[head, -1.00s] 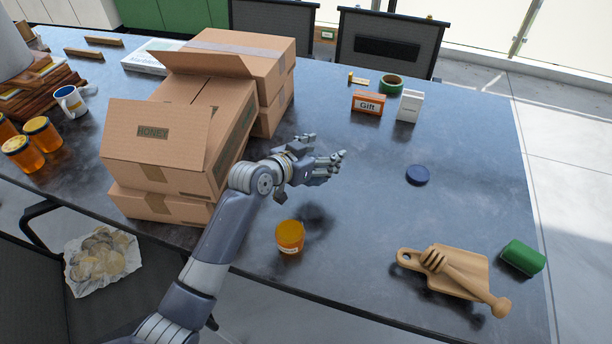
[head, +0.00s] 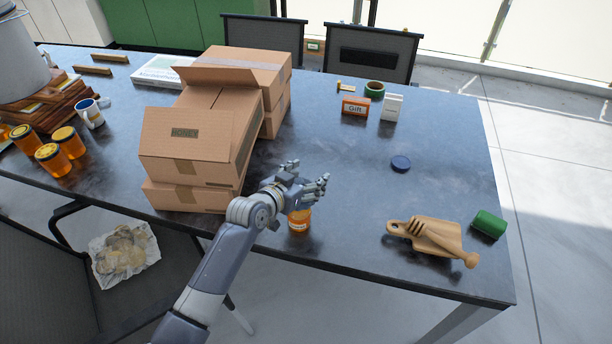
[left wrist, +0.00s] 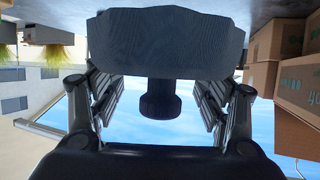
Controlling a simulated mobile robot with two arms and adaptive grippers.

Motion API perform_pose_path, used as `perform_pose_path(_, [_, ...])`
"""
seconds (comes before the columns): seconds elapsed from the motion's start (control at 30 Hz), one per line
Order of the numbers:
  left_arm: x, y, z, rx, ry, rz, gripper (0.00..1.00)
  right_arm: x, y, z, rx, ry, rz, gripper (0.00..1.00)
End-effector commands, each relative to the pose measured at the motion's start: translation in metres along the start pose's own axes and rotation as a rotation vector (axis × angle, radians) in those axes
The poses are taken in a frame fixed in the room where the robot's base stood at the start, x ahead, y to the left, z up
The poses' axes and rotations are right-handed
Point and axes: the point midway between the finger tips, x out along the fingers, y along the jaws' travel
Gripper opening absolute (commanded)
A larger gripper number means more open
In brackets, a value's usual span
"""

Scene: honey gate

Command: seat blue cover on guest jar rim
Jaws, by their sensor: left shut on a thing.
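A small amber jar (head: 298,221) with a pale label stands upright near the table's front edge, to the right of the honey boxes. My left gripper (head: 305,186) is above it and covers its top and rim in the head view. In the left wrist view a dark, finely ribbed thing (left wrist: 165,45) with a short knob sits between the fingers, and the gripper is shut on it. The head view does not show this thing, so I cannot tell if it is blue. A flat, round, dark blue cover (head: 400,163) lies on the table, apart from the gripper. My right gripper is not in view.
Cardboard honey boxes (head: 190,160) stand close to the left of my gripper. A wooden board (head: 437,236) with a dipper and a green roll (head: 488,223) lie at the right. A Gift box (head: 355,106) stands at the back.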

Motion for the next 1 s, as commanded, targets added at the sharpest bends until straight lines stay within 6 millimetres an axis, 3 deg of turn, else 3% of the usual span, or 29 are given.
perform_pose_path(0.1, [-0.001,-0.001,-0.001,0.001,-0.001,0.0,0.53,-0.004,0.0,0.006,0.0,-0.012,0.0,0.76])
perform_pose_path(0.4, [0.007,0.0,0.018,0.001,0.0,0.0,0.53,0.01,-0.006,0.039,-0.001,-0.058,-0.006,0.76])
perform_pose_path(0.7, [0.015,0.0,0.035,0.001,-0.001,0.0,0.53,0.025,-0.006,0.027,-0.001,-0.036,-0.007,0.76])
perform_pose_path(1.0, [0.015,0.0,0.037,0.001,0.0,0.0,0.53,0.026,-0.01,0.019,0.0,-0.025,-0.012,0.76])
